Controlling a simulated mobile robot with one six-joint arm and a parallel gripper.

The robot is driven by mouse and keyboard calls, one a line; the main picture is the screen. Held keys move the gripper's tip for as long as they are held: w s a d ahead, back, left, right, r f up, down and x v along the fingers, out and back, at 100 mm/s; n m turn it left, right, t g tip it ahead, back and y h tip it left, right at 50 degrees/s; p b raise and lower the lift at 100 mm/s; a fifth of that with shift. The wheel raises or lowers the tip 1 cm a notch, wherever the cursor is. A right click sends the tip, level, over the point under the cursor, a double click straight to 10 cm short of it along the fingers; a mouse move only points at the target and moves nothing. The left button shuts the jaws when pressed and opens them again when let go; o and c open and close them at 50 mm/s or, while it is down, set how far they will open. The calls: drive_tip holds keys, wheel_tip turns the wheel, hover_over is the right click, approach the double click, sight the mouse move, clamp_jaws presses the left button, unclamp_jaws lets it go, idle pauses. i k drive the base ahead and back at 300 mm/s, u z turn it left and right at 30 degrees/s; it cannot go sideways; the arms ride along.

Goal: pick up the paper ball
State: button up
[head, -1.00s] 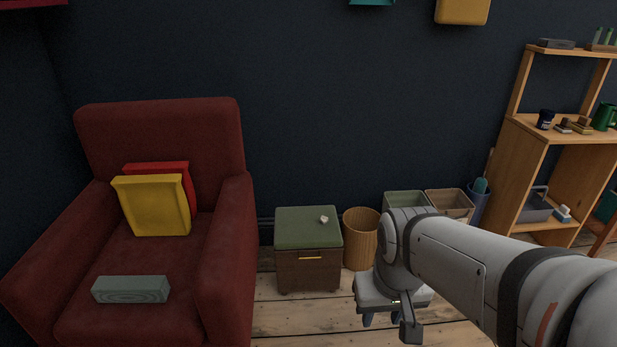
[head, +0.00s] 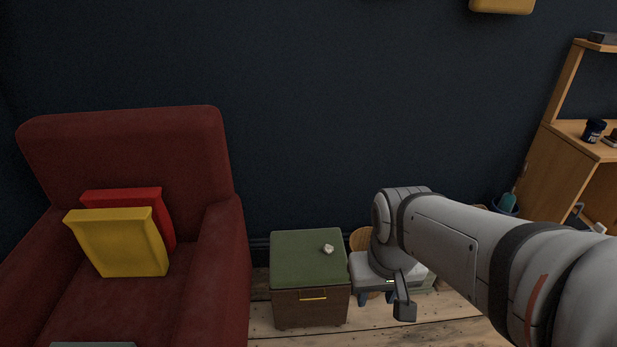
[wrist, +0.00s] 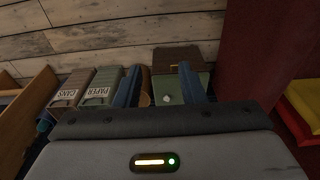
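The paper ball (head: 328,249) is small, white and crumpled. It lies on the green top of a small brown cabinet (head: 310,308), towards the right side of that top. In the wrist view the paper ball (wrist: 166,99) shows between my two blue fingers, beyond them.
A red armchair (head: 130,150) with yellow and red cushions stands left of the cabinet. A wicker basket (head: 360,240) is partly hidden behind my gripper. Bins labelled PAPER (wrist: 100,88) and CANS (wrist: 70,90) stand beyond it. A wooden shelf (head: 560,160) is at right.

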sight(329, 249)
drive_tip(key=k, duration=1.25)
drive_tip(key=z, duration=0.55)
drive_tip(key=i, duration=2.5)
drive_tip(key=u, duration=0.85)
drive_tip(key=k, duration=0.65)
drive_tip(key=u, duration=0.15)
